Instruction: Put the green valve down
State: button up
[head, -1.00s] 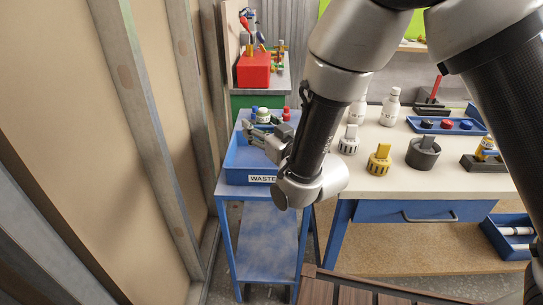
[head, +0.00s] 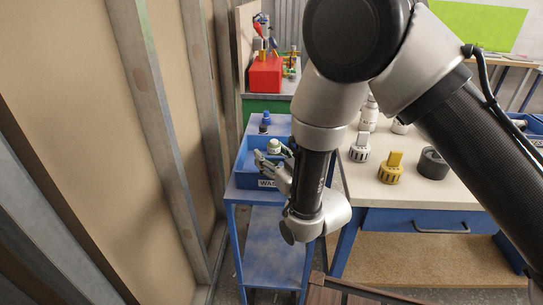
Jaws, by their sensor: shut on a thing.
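The green valve (head: 273,146) is a small pale piece with a green top. It shows at the fingers of my gripper (head: 268,157), which is shut on it. Gripper and valve are over the blue tray labelled WASTE (head: 241,172), seen from above and behind. The fingers and wrist hide the valve's lower part and much of the tray's inside, so I cannot tell whether the valve touches the tray floor.
A wall stands close at left.

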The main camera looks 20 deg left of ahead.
jog(key=shift+f, duration=0.35)
jog(key=o, duration=1.1)
jog(key=shift+d+f, duration=0.1)
jog(key=shift+o, duration=0.2)
jog(key=shift+r, duration=0.25)
jog(key=shift+s+d+r, duration=0.15)
jog(key=shift+d+r, duration=0.05)
jog(key=shift+r, duration=0.1)
jog(key=v, duration=1.1)
jog(key=shift+s+r, duration=0.2)
jog(key=shift+d, duration=0.15)
